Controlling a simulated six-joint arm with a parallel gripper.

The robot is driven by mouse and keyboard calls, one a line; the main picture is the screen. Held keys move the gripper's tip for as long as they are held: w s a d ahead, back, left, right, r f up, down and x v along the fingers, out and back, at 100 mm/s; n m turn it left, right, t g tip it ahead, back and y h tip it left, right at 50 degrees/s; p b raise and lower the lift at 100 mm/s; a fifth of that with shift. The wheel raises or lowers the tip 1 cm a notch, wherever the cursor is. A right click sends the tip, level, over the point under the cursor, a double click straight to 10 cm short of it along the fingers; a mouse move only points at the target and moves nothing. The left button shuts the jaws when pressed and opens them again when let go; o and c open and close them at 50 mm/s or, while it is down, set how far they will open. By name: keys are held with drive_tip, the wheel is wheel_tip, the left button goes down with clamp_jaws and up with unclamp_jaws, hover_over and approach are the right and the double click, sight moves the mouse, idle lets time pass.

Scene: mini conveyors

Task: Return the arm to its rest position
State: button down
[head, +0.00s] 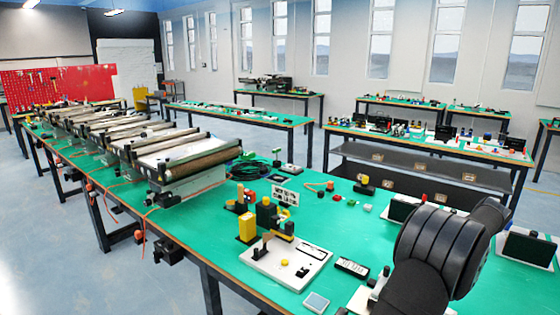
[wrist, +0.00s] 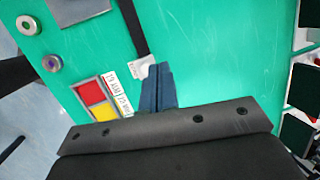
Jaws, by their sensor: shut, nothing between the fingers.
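My gripper (wrist: 158,88) shows in the wrist view. Its two dark blue fingers are together with nothing between them, above the green tabletop (wrist: 210,50). The fingers touch nothing that I can make out. In the head view my black arm (head: 436,248) rises over the right front of the green table (head: 210,235); I cannot make out the fingers there.
A red and yellow tile (wrist: 94,97) and a white label (wrist: 118,90) lie left of the fingers. In the head view, a white board (head: 270,262) with small parts, a black block (head: 352,267) and a conveyor (head: 175,160) stand left of my arm.

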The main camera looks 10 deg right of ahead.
wheel_tip(320, 180, down, 6)
drive_tip(key=s+d+r+g, duration=0.1)
drive_tip(key=s+g, duration=0.2)
drive_tip(key=g, duration=0.1)
wheel_tip(320, 180, up, 7)
drive_tip(key=shift+r, duration=0.15)
idle(0.6)
